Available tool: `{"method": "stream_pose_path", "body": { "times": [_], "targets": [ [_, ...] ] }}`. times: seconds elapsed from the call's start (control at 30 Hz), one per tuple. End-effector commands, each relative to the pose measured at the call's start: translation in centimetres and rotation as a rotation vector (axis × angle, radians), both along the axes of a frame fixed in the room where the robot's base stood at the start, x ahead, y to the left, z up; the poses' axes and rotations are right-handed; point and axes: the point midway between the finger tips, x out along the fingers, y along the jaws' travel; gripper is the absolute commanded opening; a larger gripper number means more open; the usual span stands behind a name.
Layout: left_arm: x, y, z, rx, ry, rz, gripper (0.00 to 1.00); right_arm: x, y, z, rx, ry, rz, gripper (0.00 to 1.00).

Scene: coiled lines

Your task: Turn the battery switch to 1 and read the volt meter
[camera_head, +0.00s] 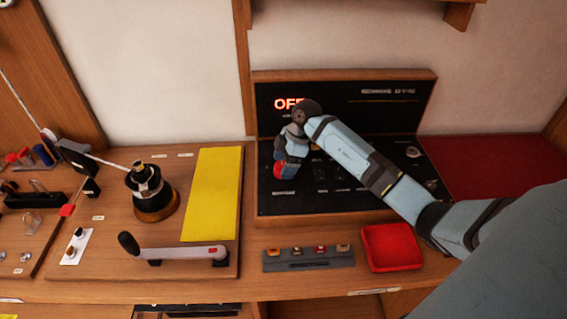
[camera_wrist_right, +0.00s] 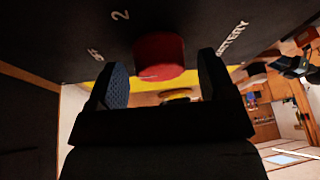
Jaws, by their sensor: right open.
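The battery switch is a red knob (camera_wrist_right: 160,55) on a black panel face, with the labels "2" and "BATTERY" beside it in the right wrist view. Red also shows at the knob (camera_head: 286,171) under my gripper in the head view. My right gripper (camera_wrist_right: 163,80) is open, its two dark fingers on either side of the knob's near end; I cannot tell whether they touch it. In the head view the right gripper (camera_head: 287,155) hides part of the panel. A lit orange display (camera_head: 287,103) reads "OFF", its end partly covered by my wrist. My left gripper is not in view.
The black panel (camera_head: 350,120) has a wooden frame. A red tray (camera_head: 391,247) and a grey strip with small knobs (camera_head: 308,258) lie in front. A winch (camera_head: 150,190), a yellow sheet (camera_head: 212,190) and a lever handle (camera_head: 175,251) are at left.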

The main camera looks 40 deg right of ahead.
Motion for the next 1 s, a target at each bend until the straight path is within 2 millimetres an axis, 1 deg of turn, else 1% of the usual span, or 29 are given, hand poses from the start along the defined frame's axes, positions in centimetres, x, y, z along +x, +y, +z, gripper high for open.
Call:
{"method": "stream_pose_path", "body": {
  "times": [0.1, 0.33, 0.37, 0.4, 0.47, 0.5, 0.53, 0.57, 0.83, 1.0],
  "targets": [
    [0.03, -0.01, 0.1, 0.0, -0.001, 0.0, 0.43, 0.03, 0.17, -0.35, 0.0, 0.0, 0.0, 0.76],
    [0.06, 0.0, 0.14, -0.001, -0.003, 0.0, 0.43, 0.03, 0.18, -0.39, 0.0, 0.0, 0.0, 0.76],
    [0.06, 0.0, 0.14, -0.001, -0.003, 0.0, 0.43, 0.04, 0.18, -0.38, 0.0, -0.001, 0.0, 0.69],
    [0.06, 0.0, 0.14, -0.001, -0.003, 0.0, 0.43, 0.04, 0.18, -0.38, 0.0, 0.0, 0.0, 0.6],
    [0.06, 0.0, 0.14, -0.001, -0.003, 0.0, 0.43, 0.04, 0.17, -0.37, 0.0, 0.0, 0.0, 0.46],
    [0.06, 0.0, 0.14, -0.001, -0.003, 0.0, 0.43, 0.04, 0.17, -0.37, 0.0, 0.0, 0.0, 0.37],
    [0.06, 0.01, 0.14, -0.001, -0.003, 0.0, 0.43, 0.03, 0.18, -0.37, 0.0, 0.0, 0.0, 0.3],
    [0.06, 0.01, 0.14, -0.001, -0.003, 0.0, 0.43, 0.03, 0.18, -0.37, 0.0, 0.0, 0.0, 0.27],
    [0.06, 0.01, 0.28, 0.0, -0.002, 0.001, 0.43, 0.05, 0.14, -0.28, 0.0, 0.001, 0.019, 0.27],
    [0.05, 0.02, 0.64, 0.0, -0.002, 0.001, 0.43, 0.12, 0.12, -0.18, 0.0, 0.0, 0.084, 0.28]
  ]
}}
